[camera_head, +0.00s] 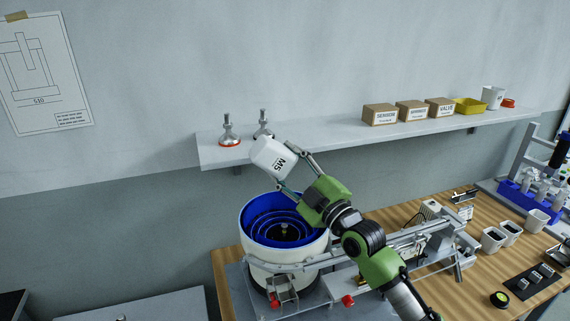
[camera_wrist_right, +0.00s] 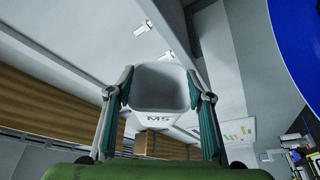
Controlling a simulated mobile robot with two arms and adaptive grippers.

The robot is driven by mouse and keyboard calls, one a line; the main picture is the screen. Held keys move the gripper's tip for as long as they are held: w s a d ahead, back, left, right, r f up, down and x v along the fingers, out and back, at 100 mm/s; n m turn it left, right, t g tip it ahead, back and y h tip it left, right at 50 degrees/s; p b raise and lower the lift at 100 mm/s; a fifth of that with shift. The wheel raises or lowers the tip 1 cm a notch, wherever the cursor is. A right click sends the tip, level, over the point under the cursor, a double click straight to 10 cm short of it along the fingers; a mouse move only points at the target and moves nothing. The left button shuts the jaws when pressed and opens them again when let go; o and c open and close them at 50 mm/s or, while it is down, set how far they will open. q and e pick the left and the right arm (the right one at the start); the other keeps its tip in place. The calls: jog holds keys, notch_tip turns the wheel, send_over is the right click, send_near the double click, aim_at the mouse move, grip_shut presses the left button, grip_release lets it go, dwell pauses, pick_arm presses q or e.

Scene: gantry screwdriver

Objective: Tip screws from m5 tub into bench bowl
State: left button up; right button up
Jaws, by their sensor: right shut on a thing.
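The white tub marked M5 (camera_head: 268,157) is held tilted in the air, above and slightly left of the blue-lined bowl (camera_head: 245,226) on the bench. My right gripper (camera_head: 294,171) is shut on the tub, with one finger on each side. In the right wrist view the tub (camera_wrist_right: 160,115) sits between the two fingers (camera_wrist_right: 160,82). Its grey inside shows, and I see no screws in the visible part. Two small pale screw-like shapes (camera_wrist_right: 143,27) show beyond the tub's mouth; I cannot tell whether they are in the air. My left gripper is not in view.
A wall shelf (camera_head: 340,140) behind the tub carries two metal feet (camera_head: 229,132), labelled boxes (camera_head: 380,114) and a yellow bin (camera_head: 470,105). Rails and a clamp (camera_head: 285,292) stand beside the bowl. Small grey tubs (camera_head: 493,239) stand on the right of the bench.

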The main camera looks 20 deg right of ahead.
aim_at(290, 151)
jog(key=n+g+p, duration=0.1)
jog(key=n, duration=0.1)
jog(key=r+n+p, duration=0.1)
jog(key=n, duration=0.1)
jog(key=n+g+p, duration=0.1)
jog(key=n+p, duration=0.1)
jog(key=shift+r+n+g, duration=0.25)
jog(key=shift+n+g, duration=0.05)
notch_tip(290, 151, up, 2)
jog(key=n+g+p, duration=0.1)
jog(key=n+p, duration=0.3)
jog(key=p, duration=0.3)
jog(key=shift+g, duration=0.3)
jog(key=shift+n+h+p, duration=0.4)
jog(key=shift+n+p, duration=0.05)
jog(key=shift+n, duration=0.55)
jog(key=shift+n+g+h, duration=0.4)
